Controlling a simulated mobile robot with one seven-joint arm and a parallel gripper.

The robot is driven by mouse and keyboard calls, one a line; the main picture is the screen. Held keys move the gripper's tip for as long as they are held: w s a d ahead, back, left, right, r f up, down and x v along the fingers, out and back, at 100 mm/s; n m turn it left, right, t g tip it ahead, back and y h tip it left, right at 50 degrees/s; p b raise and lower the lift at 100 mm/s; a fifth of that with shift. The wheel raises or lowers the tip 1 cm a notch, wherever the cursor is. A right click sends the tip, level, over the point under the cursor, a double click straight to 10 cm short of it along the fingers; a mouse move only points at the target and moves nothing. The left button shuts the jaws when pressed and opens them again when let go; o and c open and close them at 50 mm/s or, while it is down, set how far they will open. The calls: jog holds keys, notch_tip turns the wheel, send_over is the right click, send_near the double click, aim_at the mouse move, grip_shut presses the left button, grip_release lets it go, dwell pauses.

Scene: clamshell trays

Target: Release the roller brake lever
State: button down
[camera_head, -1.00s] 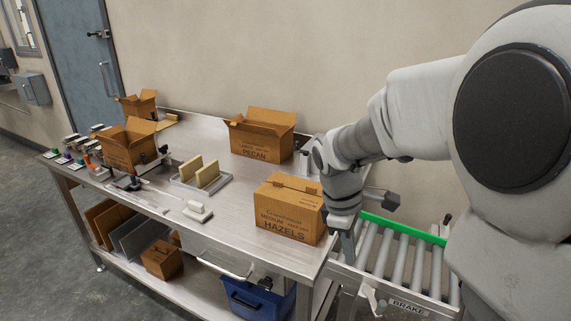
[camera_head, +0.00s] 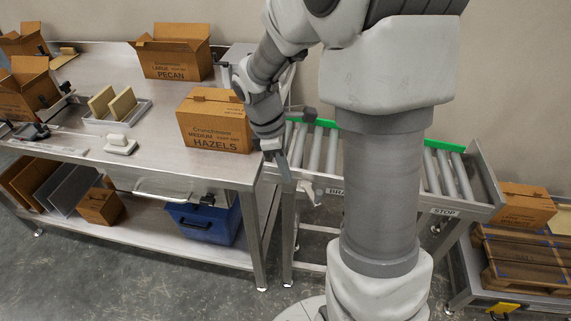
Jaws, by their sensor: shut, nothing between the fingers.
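The brake lever (camera_head: 309,190) is a small pale part on the near side rail of the roller conveyor (camera_head: 437,176). It sits just left of the BRAKE label (camera_head: 335,192), which my arm partly covers. The lever is small here and its exact position is hard to tell. My gripper (camera_head: 286,178) points down at the conveyor's left end, beside the table edge. Its fingers are shut and empty, a little left of the lever and above it in the picture. I cannot tell whether they touch anything.
The closed HAZELS box (camera_head: 216,124) stands on the steel table (camera_head: 160,160) just left of my gripper. An open PECAN box (camera_head: 173,58) is behind. A STOP label (camera_head: 445,211) marks the conveyor's right part. A blue bin (camera_head: 205,220) is under the table.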

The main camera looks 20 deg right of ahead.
aim_at(307, 187)
jog(key=d+f, duration=0.1)
jog(key=s+d+f, duration=0.1)
jog(key=d+f, duration=0.1)
jog(key=s+d+f+b, duration=0.1)
jog(key=f, duration=0.1)
jog(key=shift+s+d+f, duration=0.15)
jog(key=shift+d+f, duration=0.1)
jog(key=shift+d, duration=0.1)
